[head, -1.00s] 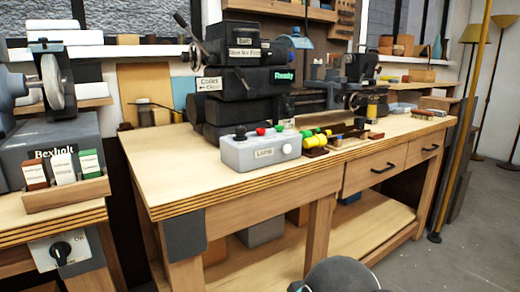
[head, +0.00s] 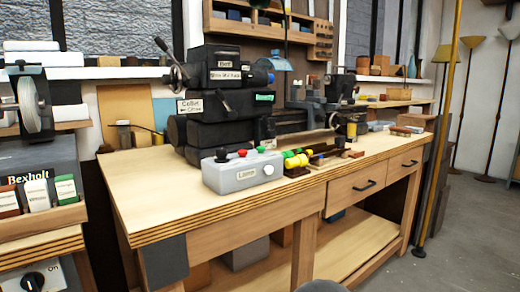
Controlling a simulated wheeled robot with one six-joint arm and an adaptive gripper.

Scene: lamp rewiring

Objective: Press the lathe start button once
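A grey control box (head: 215,182) sits on the wooden workbench in front of the lathe, with a label that appears to read "Lathe". The black lathe (head: 212,105) stands behind the box. My gripper is not in view. Only a dark rounded part, probably of my arm, shows at the bottom edge, well below the box.
Yellow, green and red pieces (head: 295,160) lie right of the box. The bench top (head: 150,195) is bare at front left. A grinder bench labelled "Bexholt" (head: 30,176) stands at left. A brass pole (head: 438,130) rises at right; the grey floor (head: 455,230) there is clear.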

